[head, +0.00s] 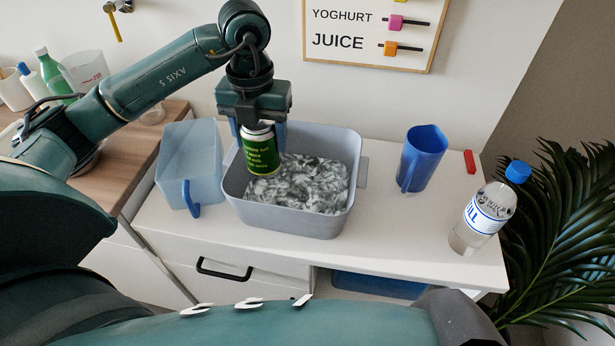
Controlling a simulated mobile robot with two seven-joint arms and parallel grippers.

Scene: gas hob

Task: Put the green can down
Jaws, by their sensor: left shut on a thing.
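The green can (261,153) has a silver top and yellow lettering. My left gripper (262,138) points down and is shut on the can near its top. The can hangs upright, in front of the inside of a grey-blue tub (300,219) filled with shredded grey and white material (305,184). From this angle I cannot tell whether the can's base touches the filling. My right gripper does not show.
A clear pitcher with a blue handle (190,165) stands left of the tub. The white cabinet top (390,222) is bare between tub and bottle. A plant (565,235) is beyond.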

